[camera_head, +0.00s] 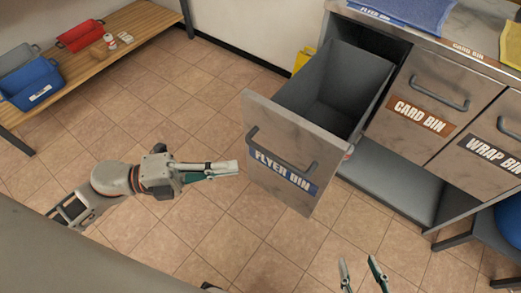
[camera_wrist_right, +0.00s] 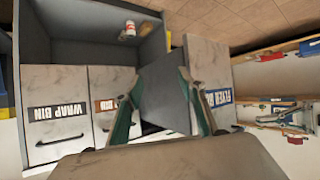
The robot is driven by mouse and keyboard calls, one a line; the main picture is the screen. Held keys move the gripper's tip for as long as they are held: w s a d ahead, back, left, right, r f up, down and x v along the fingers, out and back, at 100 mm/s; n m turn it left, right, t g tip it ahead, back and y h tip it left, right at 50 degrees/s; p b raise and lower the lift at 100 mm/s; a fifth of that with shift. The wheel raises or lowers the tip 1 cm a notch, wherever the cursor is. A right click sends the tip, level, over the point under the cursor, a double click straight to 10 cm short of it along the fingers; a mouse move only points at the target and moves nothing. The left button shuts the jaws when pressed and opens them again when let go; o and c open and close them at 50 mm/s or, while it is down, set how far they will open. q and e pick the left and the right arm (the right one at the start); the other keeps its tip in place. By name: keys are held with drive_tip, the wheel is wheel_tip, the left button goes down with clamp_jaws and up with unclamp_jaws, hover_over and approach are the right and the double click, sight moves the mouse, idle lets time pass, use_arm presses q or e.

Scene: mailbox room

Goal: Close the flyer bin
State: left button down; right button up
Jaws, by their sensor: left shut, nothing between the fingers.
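The flyer bin (camera_head: 263,132) is a grey drawer pulled far out of the cabinet, and its inside looks empty. Its front panel has a dark bar handle and a blue "FLYER BIN" label; the label also shows in the right wrist view (camera_wrist_right: 217,97). My left gripper (camera_head: 236,168) is shut and empty, with its tips close to the left edge of the front panel; I cannot tell whether they touch. My right gripper (camera_head: 361,264) is open and empty, low in front of the cabinet and right of the panel. Its spread fingers frame the bin in the right wrist view.
The card bin (camera_head: 403,118) and wrap bin (camera_head: 487,150) are shut beside the opening. A can (camera_wrist_right: 128,30) stands on the lower shelf. A bench (camera_head: 105,60) with red and blue trays is at the left. A blue stool (camera_head: 508,222) is at the right. Floor between is clear.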

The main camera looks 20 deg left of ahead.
sight(279, 151)
use_arm(q)
drive_tip(key=w+d, duration=0.5)
drive_tip(key=shift+w+d+f, duration=0.1)
drive_tip(key=shift+w+d, duration=0.05)
drive_tip(key=shift+d, duration=0.15)
drive_tip(key=shift+w+d, duration=0.15)
drive_tip(key=shift+w, duration=0.2)
use_arm(e)
drive_tip(key=shift+w+a+r, duration=0.2)
drive_tip(key=shift+a+r, duration=0.15)
use_arm(q)
drive_tip(key=shift+w, duration=0.1)
